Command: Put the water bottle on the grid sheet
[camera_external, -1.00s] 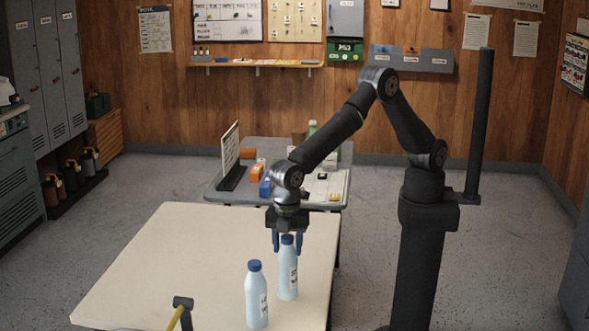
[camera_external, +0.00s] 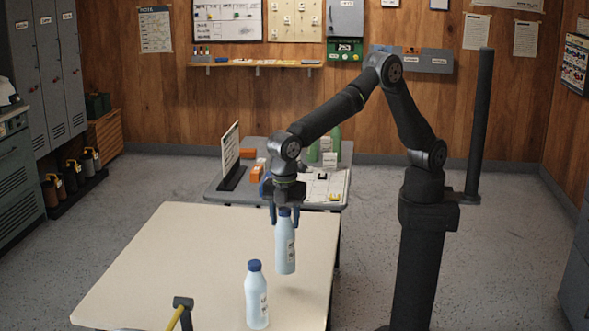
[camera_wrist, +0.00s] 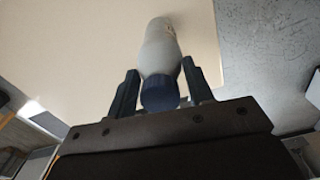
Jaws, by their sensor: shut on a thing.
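My gripper (camera_external: 285,222) is shut on a pale blue water bottle (camera_external: 285,250) with a dark blue cap. The bottle hangs upright above the cream table, apart from its surface. In the wrist view the fingers (camera_wrist: 159,80) sit on both sides of the cap end of the held bottle (camera_wrist: 160,48). A second, similar bottle (camera_external: 257,303) stands upright on the cream table in front. A white sheet (camera_external: 341,181) lies on the grey table at the back, partly behind my arm; its grid lines are too small to make out.
The cream table (camera_external: 190,250) is mostly clear, with a yellow-handled hammer (camera_external: 182,308) at its front edge. On the grey table (camera_external: 225,197) stand an upright board (camera_external: 231,155), orange boxes (camera_external: 257,171) and green bottles (camera_external: 330,142).

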